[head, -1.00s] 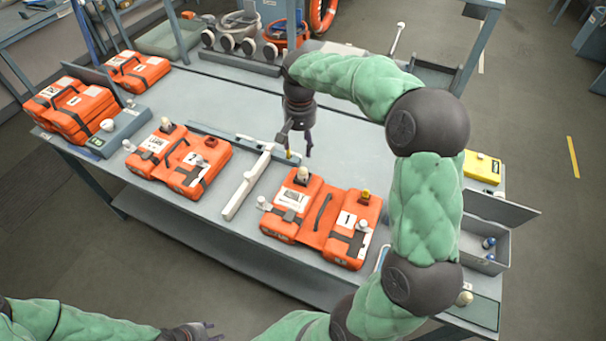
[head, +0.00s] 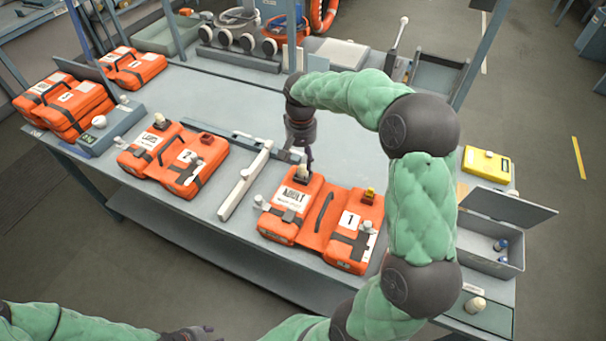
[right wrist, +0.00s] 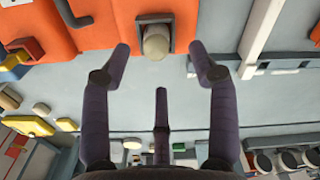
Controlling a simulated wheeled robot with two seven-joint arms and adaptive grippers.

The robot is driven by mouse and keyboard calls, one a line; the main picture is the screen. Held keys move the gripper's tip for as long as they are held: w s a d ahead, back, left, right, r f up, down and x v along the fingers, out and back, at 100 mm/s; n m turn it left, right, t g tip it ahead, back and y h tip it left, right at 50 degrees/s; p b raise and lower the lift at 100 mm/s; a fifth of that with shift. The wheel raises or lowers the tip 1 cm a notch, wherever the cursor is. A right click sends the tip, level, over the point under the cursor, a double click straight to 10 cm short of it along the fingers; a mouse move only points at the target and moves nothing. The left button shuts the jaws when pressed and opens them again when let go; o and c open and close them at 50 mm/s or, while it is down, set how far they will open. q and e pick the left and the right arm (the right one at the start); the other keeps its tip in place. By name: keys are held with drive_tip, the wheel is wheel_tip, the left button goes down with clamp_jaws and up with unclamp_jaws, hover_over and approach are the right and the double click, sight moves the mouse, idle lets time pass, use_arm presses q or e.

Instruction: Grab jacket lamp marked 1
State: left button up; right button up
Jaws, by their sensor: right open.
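The orange jacket marked 1 (head: 312,222) lies on the table at centre right, with "ADULT" on its left half. A pale, rounded lamp (right wrist: 156,43) sits upright in a dark square holder on that jacket. In the head view the lamp (head: 302,172) stands at the jacket's back left edge, partly hidden by my gripper. My right gripper (right wrist: 162,62) is open and empty. Its side fingers point toward the lamp from either side, still short of it in the wrist view. My left gripper (head: 195,333) is at the bottom edge; its jaws are unclear.
The orange jacket marked 2 (head: 172,160) lies to the left, beyond a white bar (head: 245,185). Folded orange jackets (head: 65,105) are at the far left. A grey open box (head: 485,240) and yellow case (head: 487,165) are at the right.

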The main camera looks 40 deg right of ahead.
sight(303, 165)
drive_tip(key=f, duration=0.1)
drive_tip(key=f+b, duration=0.1)
drive_tip(key=f, duration=0.3)
drive_tip(key=shift+s+d, duration=0.1)
drive_tip(key=shift+d, duration=0.15)
drive_tip(key=shift+r, duration=0.1)
clamp_jaws()
